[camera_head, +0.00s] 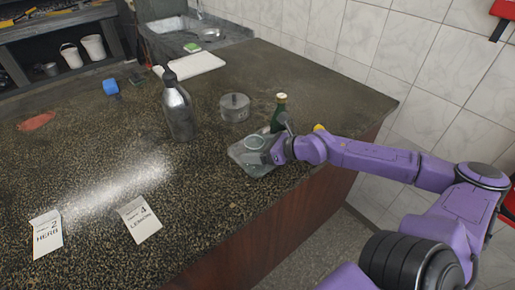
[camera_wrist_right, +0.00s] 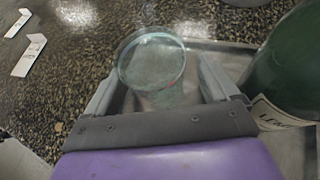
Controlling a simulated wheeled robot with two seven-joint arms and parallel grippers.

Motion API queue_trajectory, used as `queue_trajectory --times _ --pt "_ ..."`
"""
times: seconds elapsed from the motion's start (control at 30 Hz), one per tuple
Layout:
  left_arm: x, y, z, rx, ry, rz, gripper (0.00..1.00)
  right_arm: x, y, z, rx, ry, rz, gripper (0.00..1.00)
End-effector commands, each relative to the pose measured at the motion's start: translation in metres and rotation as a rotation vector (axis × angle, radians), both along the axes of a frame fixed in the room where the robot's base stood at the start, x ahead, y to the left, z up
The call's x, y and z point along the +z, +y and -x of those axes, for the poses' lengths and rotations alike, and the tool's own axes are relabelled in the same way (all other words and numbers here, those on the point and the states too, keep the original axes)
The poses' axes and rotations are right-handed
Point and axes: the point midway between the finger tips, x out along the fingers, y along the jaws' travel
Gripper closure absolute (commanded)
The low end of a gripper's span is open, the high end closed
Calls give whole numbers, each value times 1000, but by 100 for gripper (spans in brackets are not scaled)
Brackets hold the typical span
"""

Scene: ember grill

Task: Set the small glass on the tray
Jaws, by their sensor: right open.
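The small clear glass (camera_head: 254,141) is at the metal tray (camera_head: 240,157) near the counter's right edge. In the right wrist view the glass (camera_wrist_right: 152,62) stands between the two fingers of my right gripper (camera_wrist_right: 155,85), which are spread apart with the glass's rim ahead of the palm. My right gripper (camera_head: 263,151) reaches in low from the right over the tray. The glass appears to stand on the tray, but its base is partly hidden by the gripper. My left gripper is not in view.
A green bottle (camera_head: 279,112) stands close beside my right gripper; it also looms at the right in the wrist view (camera_wrist_right: 290,70). A metal pot (camera_head: 235,107) and a grey bottle (camera_head: 179,108) stand further left. The counter's middle is clear.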

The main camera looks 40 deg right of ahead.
Motion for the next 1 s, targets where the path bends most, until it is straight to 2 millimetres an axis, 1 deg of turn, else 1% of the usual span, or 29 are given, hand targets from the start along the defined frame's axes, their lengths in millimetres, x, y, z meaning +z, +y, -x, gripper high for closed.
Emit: queue_trajectory --times 0.13,0.23,0.3,0.33,0.5,0.6,0.77,1.0 --pt "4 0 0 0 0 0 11 4 -2 4 -2 1 -4 12" --pt "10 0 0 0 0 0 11 12 -9 15 -7 1 -8 12" --pt "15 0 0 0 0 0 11 18 -16 27 -8 1 -9 12" --pt "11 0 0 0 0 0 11 19 -19 33 -9 0 -9 12" --pt "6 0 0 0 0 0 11 36 -38 67 -8 0 -5 12" --pt "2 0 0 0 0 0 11 44 -46 81 -6 -1 -2 12" --pt "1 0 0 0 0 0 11 52 -52 93 -2 0 0 12" --pt "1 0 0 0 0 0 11 53 -52 95 -2 0 1 12"
